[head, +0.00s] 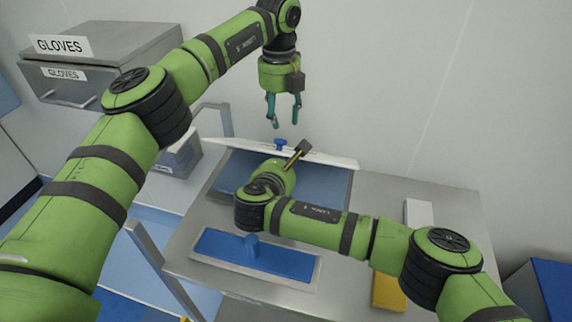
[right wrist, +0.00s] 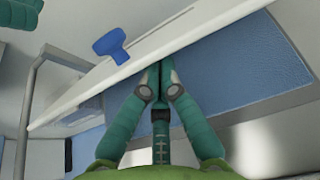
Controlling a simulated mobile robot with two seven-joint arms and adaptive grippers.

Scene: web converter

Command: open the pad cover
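The white pad cover (head: 325,157) with a blue knob (head: 281,144) stands tilted up at the back of the metal table, above a recess with a blue pad (head: 335,187). In the right wrist view, the cover (right wrist: 185,38) slants across the picture, with its blue knob (right wrist: 110,44) at upper left. My right gripper (right wrist: 160,68) has its fingers together at the cover's lower edge; nothing shows between them, and the tips are partly hidden. My left gripper (head: 284,122) is open and empty above the cover.
A blue panel with a knob (head: 272,258) lies at the table's front. A white block (head: 418,212) and a yellow item (head: 388,292) lie at right. Glove boxes (head: 100,60) are at upper left. A metal rail (head: 160,265) stands left of the table.

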